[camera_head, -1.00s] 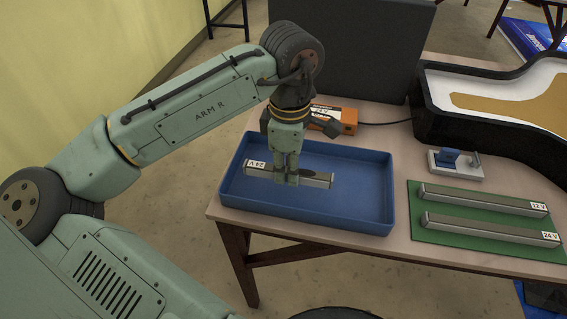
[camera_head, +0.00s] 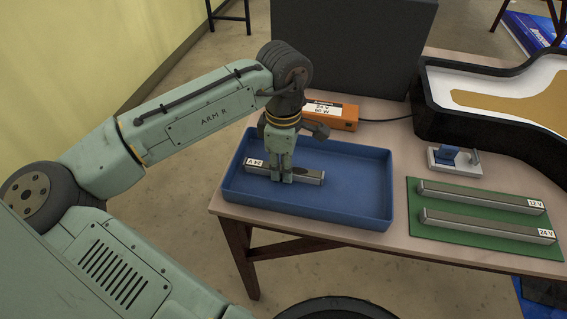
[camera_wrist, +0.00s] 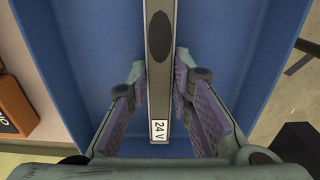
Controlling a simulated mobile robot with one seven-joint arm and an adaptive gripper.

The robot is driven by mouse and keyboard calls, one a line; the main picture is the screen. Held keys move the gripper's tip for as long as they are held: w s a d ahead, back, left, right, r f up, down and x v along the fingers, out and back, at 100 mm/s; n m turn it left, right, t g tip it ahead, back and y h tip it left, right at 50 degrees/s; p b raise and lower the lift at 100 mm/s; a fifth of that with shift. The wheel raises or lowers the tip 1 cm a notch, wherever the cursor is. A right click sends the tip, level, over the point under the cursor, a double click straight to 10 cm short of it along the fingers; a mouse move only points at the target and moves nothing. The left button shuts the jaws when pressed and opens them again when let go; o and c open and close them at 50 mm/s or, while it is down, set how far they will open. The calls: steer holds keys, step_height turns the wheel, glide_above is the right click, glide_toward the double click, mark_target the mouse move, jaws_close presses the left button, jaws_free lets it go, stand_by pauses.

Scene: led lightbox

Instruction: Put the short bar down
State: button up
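The short bar (camera_head: 310,177), grey with a dark top and a white label at one end, is inside the blue tray (camera_head: 300,215), toward its back left. It lies level, at or very close to the tray floor; I cannot tell whether it touches. My gripper (camera_head: 281,178) points straight down over the bar's middle, its fingers on either side of it. In the wrist view, the bar (camera_wrist: 160,85) runs between the two purple finger pads (camera_wrist: 161,70), with the "24 V" label at its near end. The pad tips lie against its sides.
Right of the tray, a green mat (camera_head: 480,230) holds two longer bars, labelled 12 V and 24 V. Behind the tray are an orange box (camera_head: 335,116) with a cable and a dark upright panel (camera_head: 350,45). A small fixture (camera_head: 455,160) stands above the mat. The tray's right half is bare.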

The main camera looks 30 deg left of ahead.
steer(key=o, duration=0.4)
steer(key=shift+r, duration=0.15)
step_height(320, 180, up, 12)
steer(key=shift+r+b, duration=0.1)
steer(key=shift+b, duration=0.65)
